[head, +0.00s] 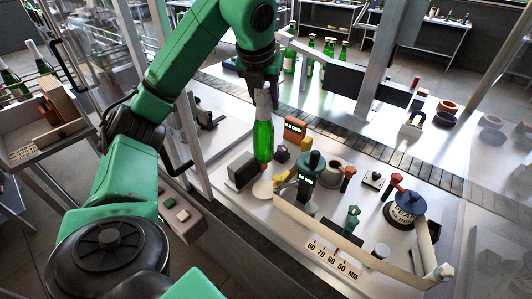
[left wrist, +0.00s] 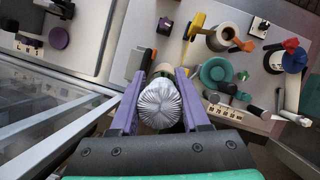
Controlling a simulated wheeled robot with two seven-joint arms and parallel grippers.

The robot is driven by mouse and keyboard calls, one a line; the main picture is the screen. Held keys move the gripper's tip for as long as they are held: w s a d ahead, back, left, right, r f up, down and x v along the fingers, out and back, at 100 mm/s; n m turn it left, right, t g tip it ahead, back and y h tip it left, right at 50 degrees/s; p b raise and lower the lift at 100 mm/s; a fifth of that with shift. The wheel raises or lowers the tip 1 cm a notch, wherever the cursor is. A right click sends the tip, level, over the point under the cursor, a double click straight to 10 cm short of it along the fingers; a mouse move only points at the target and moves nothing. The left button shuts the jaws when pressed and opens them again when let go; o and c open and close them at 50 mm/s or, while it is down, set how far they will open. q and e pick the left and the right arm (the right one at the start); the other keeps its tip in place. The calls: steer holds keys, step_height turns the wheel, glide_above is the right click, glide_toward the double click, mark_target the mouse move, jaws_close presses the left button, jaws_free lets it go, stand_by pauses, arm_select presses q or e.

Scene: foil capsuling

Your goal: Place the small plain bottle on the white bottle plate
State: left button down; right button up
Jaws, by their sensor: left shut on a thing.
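My left gripper (head: 262,82) is shut on the small bottle (head: 263,138), which has a green body and a pale foil-like top. The bottle hangs upright. In the left wrist view its crinkled silver top (left wrist: 159,104) sits between the two purple fingers, hiding most of what is below. The white bottle plate (head: 262,189) is a pale round disc just below the bottle's base in the head view. The bottle seems to be above it, but I cannot tell the exact gap. My right gripper is not in view.
A dark grey block (head: 242,170) stands left of the plate. A yellow clamp (head: 284,182) and a green-topped tool (head: 309,166) stand close on the right. A ruler strip (head: 332,258) runs along the front. Several green bottles (head: 328,48) stand behind the conveyor (head: 360,138).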

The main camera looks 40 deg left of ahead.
mark_target(267, 123)
arm_select(q)
steer(key=f+b, duration=0.1)
steer(key=f, duration=0.4)
steer(key=f+b, duration=0.1)
steer(key=f, duration=0.1)
steer(key=shift+w+f+b, duration=0.2)
steer(key=shift+w+b, duration=0.1)
steer(key=shift+w, duration=0.05)
step_height(267, 123, down, 7)
steer(key=shift+s+r+p, duration=0.1)
steer(key=shift+s+p, duration=0.05)
steer(key=shift+p, duration=0.3)
steer(key=shift+f, duration=0.35)
steer(key=shift+c, duration=1.9)
jaws_free()
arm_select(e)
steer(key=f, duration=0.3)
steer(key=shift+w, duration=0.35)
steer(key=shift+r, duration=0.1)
